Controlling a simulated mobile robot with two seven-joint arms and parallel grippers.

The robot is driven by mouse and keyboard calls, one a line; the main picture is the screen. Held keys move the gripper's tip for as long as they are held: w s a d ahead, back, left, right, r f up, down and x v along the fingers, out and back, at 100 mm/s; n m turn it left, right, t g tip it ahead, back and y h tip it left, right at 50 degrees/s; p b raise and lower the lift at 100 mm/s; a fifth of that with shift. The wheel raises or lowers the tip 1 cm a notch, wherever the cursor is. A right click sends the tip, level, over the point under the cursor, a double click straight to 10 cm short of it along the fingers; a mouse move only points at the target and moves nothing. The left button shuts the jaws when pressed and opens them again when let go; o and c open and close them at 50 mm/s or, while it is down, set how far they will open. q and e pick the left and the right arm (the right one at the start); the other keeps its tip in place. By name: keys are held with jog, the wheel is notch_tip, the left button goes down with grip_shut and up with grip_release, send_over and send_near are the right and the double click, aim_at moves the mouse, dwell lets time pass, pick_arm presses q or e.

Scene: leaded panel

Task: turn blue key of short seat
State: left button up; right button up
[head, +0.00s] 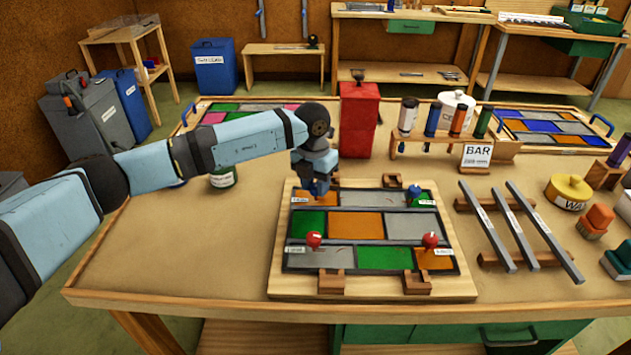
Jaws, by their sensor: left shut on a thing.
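The leaded panel lies on a pale wooden board (282,270) on the bench, with green, orange and grey panes. My left gripper (319,190) points down at the panel's far left corner, beside a small label (300,200) too small to read. It is shut on what seems to be a blue key there, mostly hidden by the fingers. Another blue key (414,192) stands at the far right corner, clear of the gripper. Red keys stand at the near left (314,240) and near right (430,240). My right gripper is not in view.
A red box (358,118) stands just behind the panel. A rack of bottles (440,148) is at the back. Grey bars (517,225) lie on wooden rests to the right.

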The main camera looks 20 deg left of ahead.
aim_at(312, 185)
pick_arm(q)
jog(key=shift+n, duration=0.5)
jog(key=o, duration=0.9)
jog(key=shift+r, duration=0.15)
jog(key=r, duration=1.3)
jog(key=shift+a+r+p, duration=0.3)
jog(key=shift+a, duration=0.05)
